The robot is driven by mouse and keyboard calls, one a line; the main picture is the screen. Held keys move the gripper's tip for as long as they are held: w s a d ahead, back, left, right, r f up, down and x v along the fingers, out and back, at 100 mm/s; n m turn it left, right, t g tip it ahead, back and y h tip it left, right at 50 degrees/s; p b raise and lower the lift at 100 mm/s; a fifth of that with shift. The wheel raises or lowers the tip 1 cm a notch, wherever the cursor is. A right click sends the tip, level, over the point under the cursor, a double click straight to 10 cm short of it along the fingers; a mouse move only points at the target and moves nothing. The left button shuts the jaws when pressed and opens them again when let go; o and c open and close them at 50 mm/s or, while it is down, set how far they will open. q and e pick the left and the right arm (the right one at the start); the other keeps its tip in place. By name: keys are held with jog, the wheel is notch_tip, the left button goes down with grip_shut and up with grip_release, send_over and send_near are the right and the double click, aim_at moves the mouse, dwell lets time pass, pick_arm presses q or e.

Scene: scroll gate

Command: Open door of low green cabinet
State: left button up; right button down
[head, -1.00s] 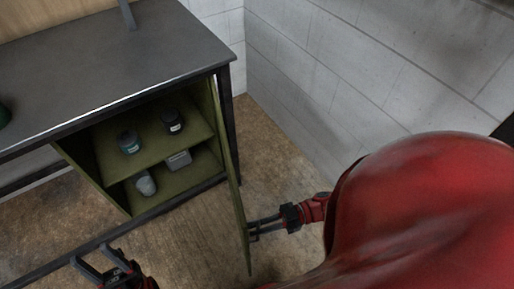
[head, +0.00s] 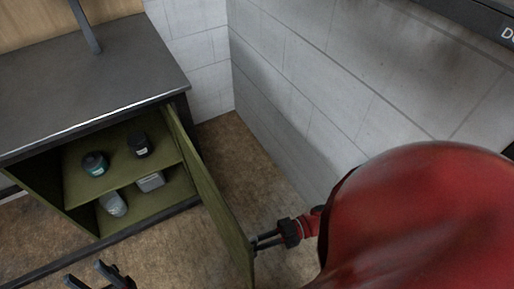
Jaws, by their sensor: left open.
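The low green cabinet (head: 80,168) stands under the grey worktop at the left in the head view. Its green door (head: 212,200) stands open, swung out toward me, with the shelves inside in plain view. My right gripper (head: 258,244) is at the outer face of the door, close to its free edge. Its fingertips meet the door there, but I cannot tell whether they are closed on a handle. My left gripper (head: 87,275) is open and empty at the bottom edge, in front of the cabinet and apart from it. The frame cuts off part of it.
Several containers stand on the shelves, among them a teal-topped jar (head: 95,163) and a black jar (head: 139,145). A grey block wall (head: 300,90) rises on the right. Bare floor (head: 225,150) lies between door and wall.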

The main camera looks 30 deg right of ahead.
jog(key=shift+w+r, duration=0.1)
jog(key=shift+w, duration=0.05)
jog(key=c, duration=0.9)
grip_release()
jog(key=b+v, duration=0.4)
jog(key=v, duration=0.8)
